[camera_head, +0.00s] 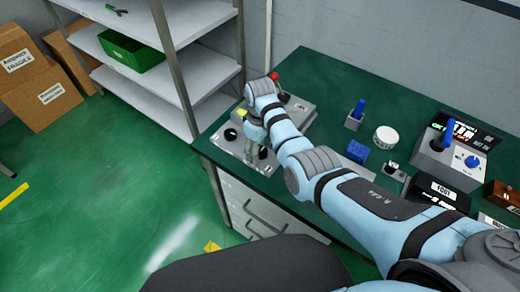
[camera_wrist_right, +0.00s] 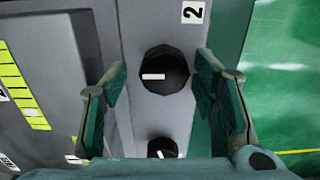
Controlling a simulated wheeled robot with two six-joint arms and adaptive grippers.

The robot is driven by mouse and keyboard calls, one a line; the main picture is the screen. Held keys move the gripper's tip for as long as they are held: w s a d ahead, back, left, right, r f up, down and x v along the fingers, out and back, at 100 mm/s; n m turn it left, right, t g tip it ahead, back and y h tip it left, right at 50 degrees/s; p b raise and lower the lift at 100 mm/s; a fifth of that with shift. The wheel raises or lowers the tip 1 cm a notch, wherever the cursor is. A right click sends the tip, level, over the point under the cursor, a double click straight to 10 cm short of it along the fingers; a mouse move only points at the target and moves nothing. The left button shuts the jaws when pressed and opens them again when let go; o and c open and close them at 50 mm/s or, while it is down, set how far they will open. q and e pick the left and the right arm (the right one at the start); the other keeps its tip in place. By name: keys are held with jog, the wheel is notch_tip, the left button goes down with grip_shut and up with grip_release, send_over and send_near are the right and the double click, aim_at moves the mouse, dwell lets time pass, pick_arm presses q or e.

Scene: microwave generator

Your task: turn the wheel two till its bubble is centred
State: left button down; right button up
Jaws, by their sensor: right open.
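In the right wrist view, a black round knob with a white pointer bar (camera_wrist_right: 166,70) sits below a label "2" (camera_wrist_right: 193,12) on a grey panel; I take it as wheel two. My right gripper (camera_wrist_right: 160,88) is open, with one finger on each side of this knob; contact is not clear. My left gripper is not in view.
A second black knob (camera_wrist_right: 161,148) is close below in the wrist view. The green table (camera_head: 335,80) also holds a grey box with a blue joystick (camera_head: 448,150), a blue block (camera_head: 357,151) and a white round tin (camera_head: 386,137). A shelf (camera_head: 165,75) stands at the left.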

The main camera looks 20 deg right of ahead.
jog(key=shift+s+r, duration=0.15)
jog(key=shift+s, duration=0.05)
jog(key=shift+s+r, duration=0.15)
jog(key=shift+s, duration=0.1)
jog(key=c, duration=1.2)
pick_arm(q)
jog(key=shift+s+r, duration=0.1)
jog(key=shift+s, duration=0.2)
pick_arm(e)
jog(key=shift+o, duration=0.2)
